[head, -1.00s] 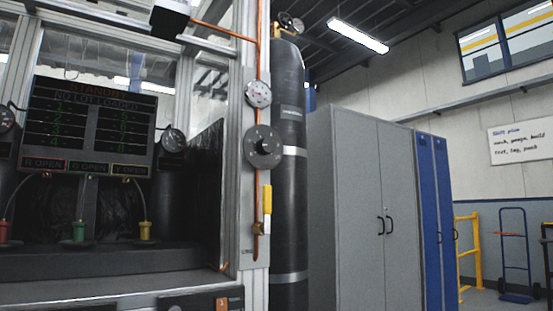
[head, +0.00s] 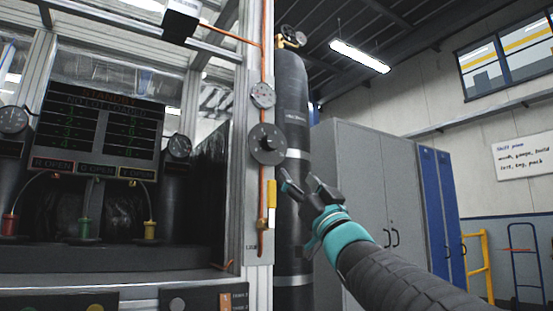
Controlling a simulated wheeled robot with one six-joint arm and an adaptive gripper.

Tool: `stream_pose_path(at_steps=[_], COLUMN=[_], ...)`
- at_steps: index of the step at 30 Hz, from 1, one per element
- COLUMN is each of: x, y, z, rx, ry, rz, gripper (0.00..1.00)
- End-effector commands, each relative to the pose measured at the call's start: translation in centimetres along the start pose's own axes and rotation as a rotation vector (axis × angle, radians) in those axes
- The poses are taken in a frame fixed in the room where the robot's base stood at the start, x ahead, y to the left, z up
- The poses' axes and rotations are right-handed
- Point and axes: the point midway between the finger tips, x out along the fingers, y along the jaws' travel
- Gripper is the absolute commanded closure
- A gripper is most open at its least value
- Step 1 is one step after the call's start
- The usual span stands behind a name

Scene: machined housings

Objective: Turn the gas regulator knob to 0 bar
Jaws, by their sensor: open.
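The gas regulator knob (head: 267,144) is a dark round dial with a raised centre, on a pale upright panel left of the tall black cylinder. A small round gauge (head: 262,95) sits just above it; its reading is too small to make out. My gripper (head: 300,180) is open and empty, with dark fingers pointing up and left. It appears just below and right of the knob, with a gap between them in the picture. How far it is from the panel in depth I cannot tell. The knob is fully in view.
A yellow-handled valve (head: 271,195) and a copper pipe (head: 263,60) run along the panel below and above the knob. The black gas cylinder (head: 292,110) stands right behind my gripper. Grey cabinets (head: 365,165) stand farther right. A framed machine with a display (head: 100,125) is at left.

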Motion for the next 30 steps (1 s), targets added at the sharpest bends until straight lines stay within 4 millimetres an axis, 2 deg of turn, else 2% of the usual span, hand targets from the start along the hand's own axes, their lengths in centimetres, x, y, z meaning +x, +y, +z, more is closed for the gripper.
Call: stream_pose_path(at_steps=[5, 21, 25, 30], x=[2.0, 11.3, 12.7, 13.6], y=[-0.1, -0.1, -0.1, -0.1], z=[-0.2, -0.3, -0.2, -0.2], rx=[0.002, 0.001, 0.001, 0.0], ry=[0.005, 0.004, 0.003, 0.003], rz=[-0.006, -0.004, -0.003, -0.003], gripper=[0.33, 0.33, 0.33, 0.33])
